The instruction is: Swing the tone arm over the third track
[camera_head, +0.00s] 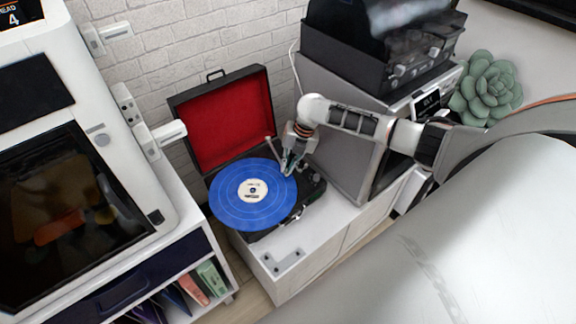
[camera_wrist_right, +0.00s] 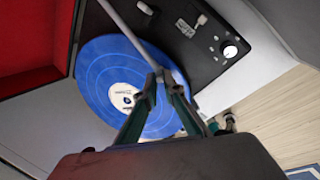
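The record player (camera_head: 238,233) stands on a white cabinet, its red-lined lid (camera_head: 228,118) open. A blue record (camera_head: 240,205) with a white label lies on it and also shows in the right wrist view (camera_wrist_right: 100,85). The pale tone arm (camera_wrist_right: 126,28) runs from the upper edge of the right wrist view over the record to my fingertips. My right gripper (camera_head: 288,168) is low over the record's right part. In the right wrist view its fingertips (camera_wrist_right: 159,77) are close together with the tone arm between them. The tone arm's far end is hidden by the fingers. My left gripper is not in view.
A white machine (camera_head: 95,130) with a dark window stands at the left. A grey box (camera_head: 340,165) with a dark machine (camera_head: 385,45) on top stands close to the right of the player. A green succulent (camera_head: 487,88) is farther right. The cabinet front (camera_head: 325,250) has bare room.

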